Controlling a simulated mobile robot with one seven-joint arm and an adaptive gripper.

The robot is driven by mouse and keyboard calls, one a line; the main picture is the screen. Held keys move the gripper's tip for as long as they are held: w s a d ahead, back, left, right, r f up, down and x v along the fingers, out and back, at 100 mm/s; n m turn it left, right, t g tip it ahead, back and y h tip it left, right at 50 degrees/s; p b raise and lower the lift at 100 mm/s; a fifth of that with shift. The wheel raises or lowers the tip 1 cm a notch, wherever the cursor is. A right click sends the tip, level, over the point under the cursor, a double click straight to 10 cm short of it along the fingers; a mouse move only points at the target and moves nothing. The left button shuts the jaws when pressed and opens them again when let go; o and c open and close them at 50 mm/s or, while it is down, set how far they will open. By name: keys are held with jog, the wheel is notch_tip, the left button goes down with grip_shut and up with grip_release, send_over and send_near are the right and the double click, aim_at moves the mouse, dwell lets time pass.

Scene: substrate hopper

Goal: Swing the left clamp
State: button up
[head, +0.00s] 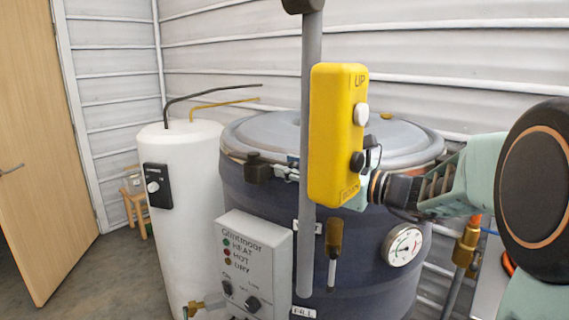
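A dark blue round vessel (262,200) with a grey lid (270,130) stands in the middle of the head view. A dark clamp-like block (258,168) sits at the left front of its rim, with small metal latch parts (290,170) just right of it. My gripper (368,170) reaches in from the right, in front of the vessel and at the right edge of a yellow pendant. It is well to the right of the block. Its fingertips are small and partly lost against the pendant, so its opening and any contact are unclear.
The yellow pendant (335,135) with buttons hangs on a grey pole (311,80) before the vessel. A grey control box (255,260) stands at the lower front. A white tank (185,220) is on the left, a dial gauge (402,245) on the right.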

aim_at(261, 159)
jog(key=shift+x, duration=1.15)
grip_shut()
